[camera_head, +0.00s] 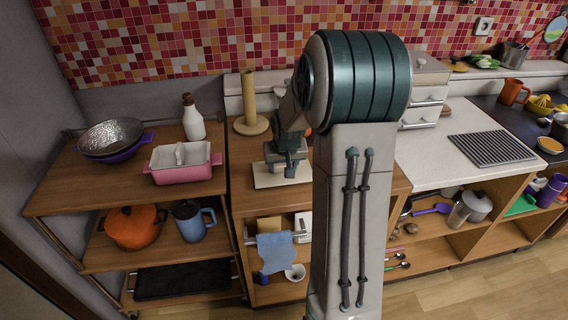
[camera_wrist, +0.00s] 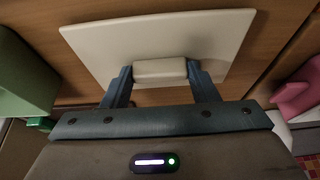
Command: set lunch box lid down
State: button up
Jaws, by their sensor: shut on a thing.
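The lunch box lid (camera_head: 268,180) is a flat, cream rectangle with a raised block handle, over the wooden counter (camera_head: 243,203) in the middle of the head view. In the wrist view the lid (camera_wrist: 160,36) fills the upper middle, with its handle between my two fingers. My gripper (camera_wrist: 160,76) is shut on the handle; in the head view my gripper (camera_head: 289,160) points down onto the lid. The lid looks level and close to the wood. I cannot tell whether it touches.
A pink dish (camera_head: 184,166), a white bottle (camera_head: 193,120) and a metal colander (camera_head: 112,137) stand on the left shelf. A wooden paper-towel stand (camera_head: 250,120) is behind the lid. A green object (camera_wrist: 22,80) and a pink edge (camera_wrist: 297,92) flank my gripper in the wrist view.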

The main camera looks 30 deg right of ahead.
jog(key=shift+f, duration=0.2)
jog(key=o, duration=1)
jog(key=shift+c, duration=0.2)
jog(key=shift+r, duration=0.1)
jog(key=shift+s+r, duration=0.1)
jog(key=shift+r, duration=0.4)
jog(key=v, duration=1)
jog(key=s+a+n, duration=0.1)
jog(key=s+a, duration=0.6)
jog(key=s, duration=0.3)
jog(key=s+a+n+g+y, duration=0.1)
jog(key=s+a+n, duration=0.1)
jog(key=s+a, duration=0.5)
jog(key=s, duration=0.4)
jog(key=shift+a+r+g, duration=0.2)
jog(key=shift+r+g, duration=0.05)
jog(key=shift+g, duration=0.05)
